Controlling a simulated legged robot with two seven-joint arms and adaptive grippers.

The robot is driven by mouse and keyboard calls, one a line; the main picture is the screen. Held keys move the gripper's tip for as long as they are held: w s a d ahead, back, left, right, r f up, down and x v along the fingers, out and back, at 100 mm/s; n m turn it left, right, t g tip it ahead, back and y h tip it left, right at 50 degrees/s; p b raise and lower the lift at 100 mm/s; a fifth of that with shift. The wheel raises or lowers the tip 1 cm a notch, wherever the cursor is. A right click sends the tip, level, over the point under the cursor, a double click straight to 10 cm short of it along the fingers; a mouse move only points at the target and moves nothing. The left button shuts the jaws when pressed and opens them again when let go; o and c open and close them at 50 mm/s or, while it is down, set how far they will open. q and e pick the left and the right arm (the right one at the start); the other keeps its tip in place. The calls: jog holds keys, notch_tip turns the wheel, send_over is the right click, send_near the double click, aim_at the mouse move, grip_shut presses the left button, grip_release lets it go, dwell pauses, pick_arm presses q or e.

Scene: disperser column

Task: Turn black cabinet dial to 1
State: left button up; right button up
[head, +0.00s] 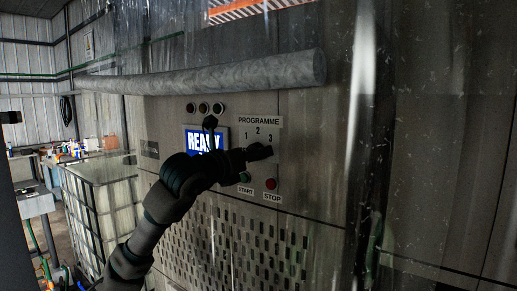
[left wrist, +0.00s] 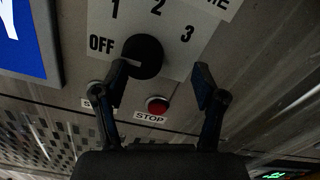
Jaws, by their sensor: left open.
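The black cabinet dial (left wrist: 143,55) is a round knob on a pale plate marked OFF, 1, 2 and 3 in the left wrist view. I cannot clearly tell which mark it points to. My left gripper (left wrist: 163,76) is open in front of the panel, with its left finger overlapping the dial's lower left edge and its right finger well to the right of the dial. Contact cannot be told. In the head view my left gripper (head: 260,152) covers the dial below the numbers on the PROGRAMME plate (head: 259,122). My right gripper is not in view.
A red STOP button (head: 270,184) and a green START button (head: 245,177) sit just below the dial. A lit blue READY screen (head: 198,141) is to its left. A thick grey roll (head: 220,75) crosses above the panel. A caged white tank (head: 105,200) stands at left.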

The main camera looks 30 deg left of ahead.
pick_arm(q)
jog(key=w+a, duration=0.2)
jog(key=a, duration=0.1)
jog(key=shift+w+f, duration=0.15)
jog(key=shift+f, duration=0.2)
jog(key=shift+d+r, duration=0.15)
jog(key=shift+d, duration=0.6)
jog(key=c, duration=0.7)
jog(key=shift+d, duration=0.15)
jog(key=c, duration=0.4)
jog(key=shift+a, duration=0.4)
jog(key=shift+c, duration=0.2)
